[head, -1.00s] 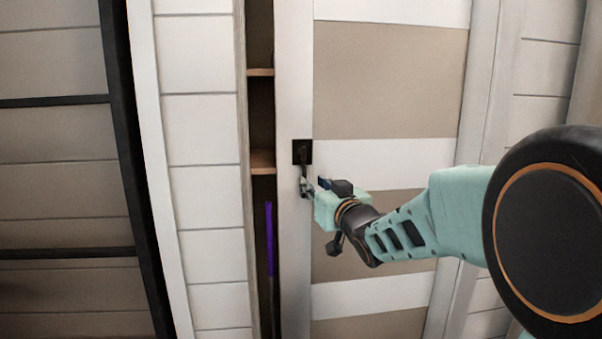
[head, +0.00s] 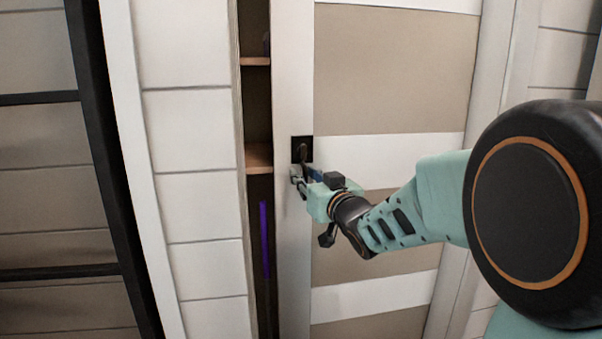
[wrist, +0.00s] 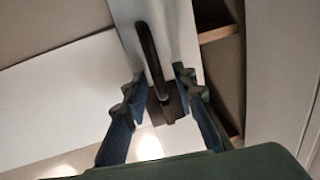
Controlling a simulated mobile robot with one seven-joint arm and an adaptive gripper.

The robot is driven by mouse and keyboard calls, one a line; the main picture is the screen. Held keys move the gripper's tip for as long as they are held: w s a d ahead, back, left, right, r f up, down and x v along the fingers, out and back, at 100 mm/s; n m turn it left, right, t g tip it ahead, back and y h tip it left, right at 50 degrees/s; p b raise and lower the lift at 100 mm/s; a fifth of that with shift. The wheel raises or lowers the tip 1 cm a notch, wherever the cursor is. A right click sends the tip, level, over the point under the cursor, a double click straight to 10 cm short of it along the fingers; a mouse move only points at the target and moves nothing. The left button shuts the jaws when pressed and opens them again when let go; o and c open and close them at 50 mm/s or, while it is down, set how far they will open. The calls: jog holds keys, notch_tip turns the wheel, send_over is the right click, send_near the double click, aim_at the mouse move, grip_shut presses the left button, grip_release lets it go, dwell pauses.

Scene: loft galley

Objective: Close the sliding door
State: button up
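The sliding door (head: 392,65) has beige panels and white rails. It stands partly open, with a narrow dark gap along its left edge. Its black handle (head: 302,149) sits on a dark square plate on the white left stile. The handle also shows in the wrist view as a dark bar (wrist: 150,55). My gripper (head: 303,180) is at the handle, just below its plate. In the wrist view my gripper (wrist: 158,80) is open, with a blue-padded finger on each side of the bar and space between. I cannot tell how deep the bar sits between the fingers.
The gap shows wooden shelves (head: 258,157) and an upright purple object (head: 264,240) inside. A white plank wall (head: 192,117) lies left of the gap. Further left is a dark frame (head: 105,170). My arm fills the right side.

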grip_shut()
dwell(0.4)
